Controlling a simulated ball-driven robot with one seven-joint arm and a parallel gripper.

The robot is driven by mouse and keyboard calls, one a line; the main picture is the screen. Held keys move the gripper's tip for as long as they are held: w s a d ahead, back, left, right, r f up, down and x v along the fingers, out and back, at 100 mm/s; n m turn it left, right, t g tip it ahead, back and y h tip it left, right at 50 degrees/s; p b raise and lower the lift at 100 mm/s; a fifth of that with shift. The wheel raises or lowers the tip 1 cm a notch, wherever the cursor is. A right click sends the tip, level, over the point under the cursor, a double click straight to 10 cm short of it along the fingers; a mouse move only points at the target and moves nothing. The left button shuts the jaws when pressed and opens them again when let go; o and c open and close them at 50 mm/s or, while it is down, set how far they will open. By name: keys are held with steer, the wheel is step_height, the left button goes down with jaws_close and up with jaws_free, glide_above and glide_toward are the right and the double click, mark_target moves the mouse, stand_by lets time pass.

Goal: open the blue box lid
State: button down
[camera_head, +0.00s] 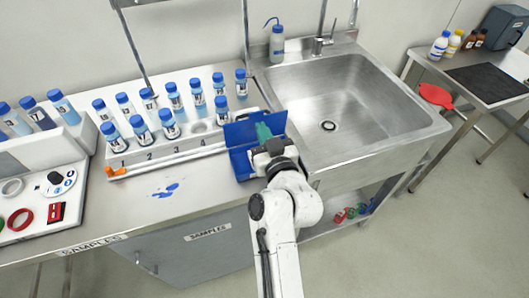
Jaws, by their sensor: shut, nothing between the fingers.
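The blue box (240,164) sits on the steel counter, left of the sink. Its blue lid (239,132) stands raised at the back of the box, so the box looks open. My gripper (266,147) is over the right part of the box, close in front of the lid, and is shut with nothing held. A green shape (263,131) shows between the gripper and the lid; I cannot tell what it is. My gripper and wrist hide the right part of the box and most of its inside. Whether the gripper touches the lid is unclear.
A white rack (205,141) with several blue-capped bottles stands behind and left of the box. A steel sink (345,95) with a tap lies to the right. A blue spill (166,190) marks the counter at front left. A tray (40,226) stands far left.

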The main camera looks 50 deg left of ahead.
steer(key=r+v, duration=0.1)
steer(key=v, duration=0.9)
steer(key=shift+r+p, duration=0.3)
steer(key=shift+r, duration=0.05)
steer(key=shift+d, duration=0.1)
